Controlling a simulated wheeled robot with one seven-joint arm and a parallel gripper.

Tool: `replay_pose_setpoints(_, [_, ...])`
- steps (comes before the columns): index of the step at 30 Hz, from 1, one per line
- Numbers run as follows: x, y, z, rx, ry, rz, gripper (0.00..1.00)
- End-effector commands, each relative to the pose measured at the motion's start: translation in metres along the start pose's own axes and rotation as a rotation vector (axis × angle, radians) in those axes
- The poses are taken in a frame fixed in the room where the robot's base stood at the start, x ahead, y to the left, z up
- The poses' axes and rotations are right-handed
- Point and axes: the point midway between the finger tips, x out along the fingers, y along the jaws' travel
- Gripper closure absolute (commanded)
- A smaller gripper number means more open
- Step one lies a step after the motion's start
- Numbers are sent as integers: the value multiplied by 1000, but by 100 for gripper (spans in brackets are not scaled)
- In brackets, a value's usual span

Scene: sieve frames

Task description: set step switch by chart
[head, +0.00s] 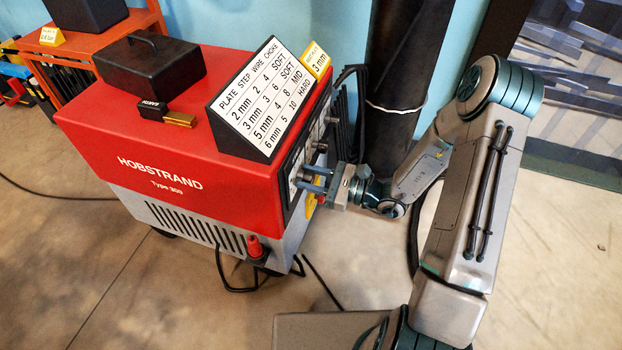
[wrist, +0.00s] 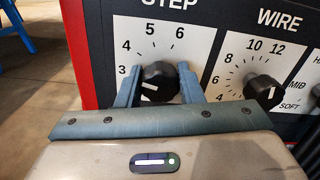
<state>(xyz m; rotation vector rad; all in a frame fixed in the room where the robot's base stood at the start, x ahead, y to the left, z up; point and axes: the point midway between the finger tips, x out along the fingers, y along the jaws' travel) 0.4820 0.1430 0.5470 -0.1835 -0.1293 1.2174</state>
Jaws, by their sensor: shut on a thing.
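In the head view my gripper (head: 312,182) reaches the panel from the right. The white mark points left, a little below the 3; the exact number is hidden by the left finger. The chart (head: 262,98) on top lists plate, step, wire and choke; its 3 mm row reads 3, 6, SOFT. A yellow tag (head: 317,60) reads 3 mm.
The WIRE knob (wrist: 262,91) is close on the right of my right finger. A choke dial (wrist: 314,92) is partly cut off beyond it. A black box (head: 150,68) stands on the welder. A dark column (head: 400,85) and cables are behind my arm.

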Motion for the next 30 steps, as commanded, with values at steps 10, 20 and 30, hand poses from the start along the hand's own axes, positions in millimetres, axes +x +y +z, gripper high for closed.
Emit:
replay_pose_setpoints(10, [-1,2,-3,-264,3,2,89])
replay_pose_setpoints(20, [-1,2,-2,-388,3,2,89])
replay_pose_setpoints(30, [-1,2,-2,-411,3,2,89])
